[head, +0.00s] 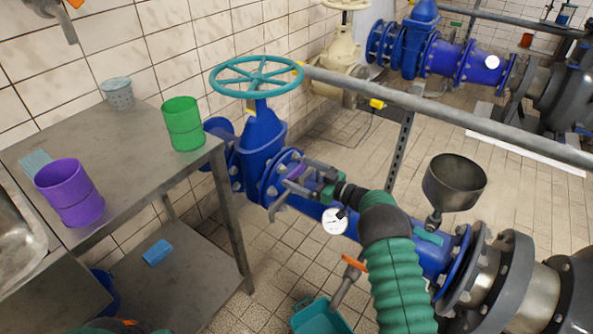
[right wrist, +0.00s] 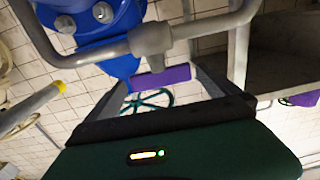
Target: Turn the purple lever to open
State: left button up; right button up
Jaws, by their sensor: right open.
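My left gripper is not in view.
A blue valve with a teal handwheel (head: 257,76) stands behind the lever. A steel table (head: 130,140) with green and purple cups is at the left. A grey rail (head: 450,118) crosses at the right. A funnel (head: 454,182) stands right of my arm.

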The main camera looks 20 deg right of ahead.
jog(key=p+v, duration=0.4)
jog(key=v, duration=1.1)
